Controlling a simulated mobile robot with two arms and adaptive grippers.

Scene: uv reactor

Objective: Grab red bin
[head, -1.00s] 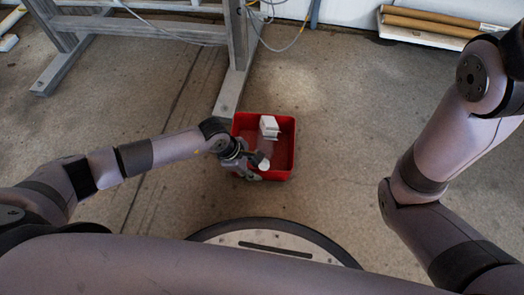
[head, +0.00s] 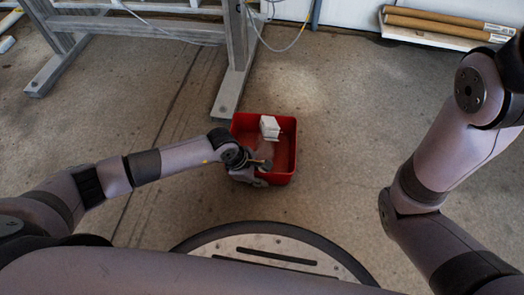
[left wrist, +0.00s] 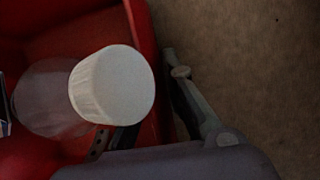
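The red bin (head: 285,170) stands on the floor in front of my base. It holds a white box (head: 269,127) and a clear bottle with a white cap (left wrist: 115,85). My left gripper (head: 255,172) is at the bin's near left side. In the left wrist view the bin's red wall (left wrist: 142,30) runs between the fingers of the gripper (left wrist: 152,115). One finger is outside the wall and a dark finger part shows inside, beside the bottle. The fingers look apart, with gaps to the wall. My right gripper is out of view.
A grey metal frame (head: 233,75) stands behind the bin, its foot close to the bin's back left corner. Cardboard tubes (head: 440,22) lie at the back right. The floor (head: 335,120) right of the bin is clear.

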